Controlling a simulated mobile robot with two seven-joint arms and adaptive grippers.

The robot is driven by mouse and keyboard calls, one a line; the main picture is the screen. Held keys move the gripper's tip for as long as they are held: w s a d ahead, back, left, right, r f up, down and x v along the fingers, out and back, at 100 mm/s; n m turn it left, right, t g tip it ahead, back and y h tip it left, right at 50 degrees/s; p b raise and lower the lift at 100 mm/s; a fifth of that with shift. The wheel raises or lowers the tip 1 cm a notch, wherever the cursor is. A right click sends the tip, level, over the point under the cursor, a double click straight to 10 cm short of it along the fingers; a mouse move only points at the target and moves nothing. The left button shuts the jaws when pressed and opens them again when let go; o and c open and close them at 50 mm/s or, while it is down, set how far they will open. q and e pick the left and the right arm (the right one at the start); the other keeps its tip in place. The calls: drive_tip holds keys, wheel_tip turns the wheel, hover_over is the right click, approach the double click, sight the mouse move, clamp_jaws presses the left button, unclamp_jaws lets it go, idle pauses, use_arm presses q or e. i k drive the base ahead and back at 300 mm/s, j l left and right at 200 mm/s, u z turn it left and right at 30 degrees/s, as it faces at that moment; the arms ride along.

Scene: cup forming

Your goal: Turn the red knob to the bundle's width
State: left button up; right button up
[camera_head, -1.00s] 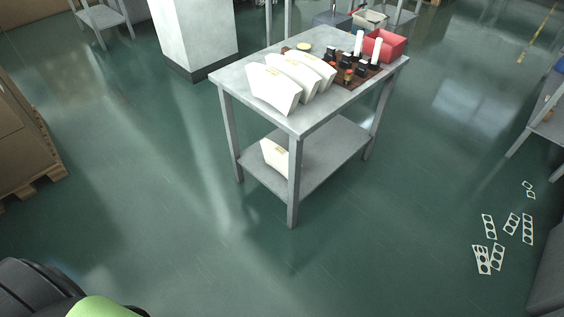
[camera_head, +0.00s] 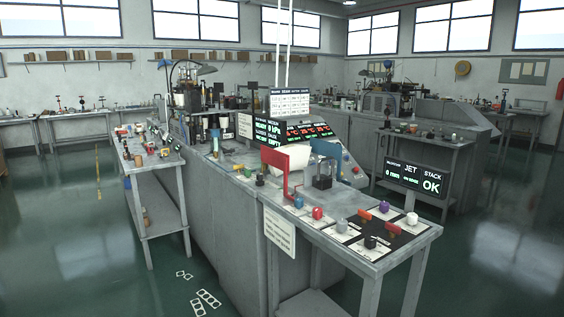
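A small red knob (camera_head: 318,213) stands on the near end of the grey machine bench (camera_head: 395,262), in a row of coloured knobs. It is small, and its setting cannot be read from here. I cannot make out a bundle of blanks in this view. A white shape sits behind the red panel (camera_head: 284,168) and blue panel (camera_head: 325,149), partly hidden by them. Neither of my grippers is in view.
Blue, purple, white, black and orange knobs share the bench end; a white knob (camera_head: 412,219) is at its right. A display reading OK (camera_head: 416,180) stands behind. A side table (camera_head: 150,190) is at left. Green floor is open at both sides.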

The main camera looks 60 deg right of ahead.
sight(317, 213)
drive_tip(key=i+l+z, duration=0.1)
drive_tip(key=z, duration=0.4)
drive_tip(key=i+l+z, duration=0.15)
drive_tip(key=z, duration=0.3)
drive_tip(key=i+l+z, duration=0.1)
drive_tip(key=z, duration=0.4)
drive_tip(key=i+z, duration=0.2)
drive_tip(key=z, duration=0.25)
